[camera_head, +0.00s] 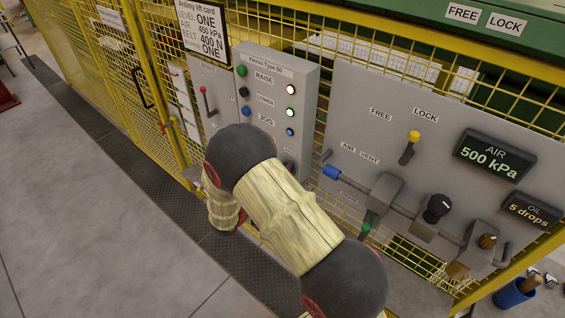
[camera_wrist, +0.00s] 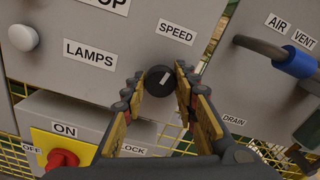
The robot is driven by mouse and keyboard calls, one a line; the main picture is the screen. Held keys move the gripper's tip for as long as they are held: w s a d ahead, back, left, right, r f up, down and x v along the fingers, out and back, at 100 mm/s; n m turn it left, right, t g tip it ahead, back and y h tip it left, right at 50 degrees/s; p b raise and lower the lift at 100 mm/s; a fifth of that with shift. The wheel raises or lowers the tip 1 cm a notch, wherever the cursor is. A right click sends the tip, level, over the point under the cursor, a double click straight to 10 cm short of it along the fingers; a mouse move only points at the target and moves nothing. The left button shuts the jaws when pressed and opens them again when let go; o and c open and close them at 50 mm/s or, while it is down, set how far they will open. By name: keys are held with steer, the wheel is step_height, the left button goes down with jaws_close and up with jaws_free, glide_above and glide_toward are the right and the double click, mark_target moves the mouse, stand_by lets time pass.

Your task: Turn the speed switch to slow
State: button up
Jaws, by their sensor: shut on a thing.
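The speed switch (camera_wrist: 158,82) is a round black knob with a white pointer line, below the SPEED label (camera_wrist: 175,28) in the wrist view. Its line tilts toward the upper right. My gripper (camera_wrist: 162,77) is shut on the knob, with one fingertip on each side of it. No slow or fast marking can be read around the knob. In the head view my arm covers the gripper and the lower part of the grey control box (camera_head: 308,72).
A red switch on a yellow plate (camera_wrist: 62,158) sits below left, and a white lamp button (camera_wrist: 23,38) at upper left. A blue-sleeved air valve handle (camera_wrist: 295,64) juts out on the right. Yellow mesh fencing (camera_head: 110,70) stands behind; open floor (camera_head: 80,220) lies left.

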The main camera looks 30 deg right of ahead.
steer(key=shift+n+p, duration=1.1)
steer(key=o, duration=1.2)
steer(key=shift+w+f, duration=0.1)
steer(key=shift+c, duration=0.2)
steer(key=shift+a, duration=0.1)
steer(key=v, duration=1.2)
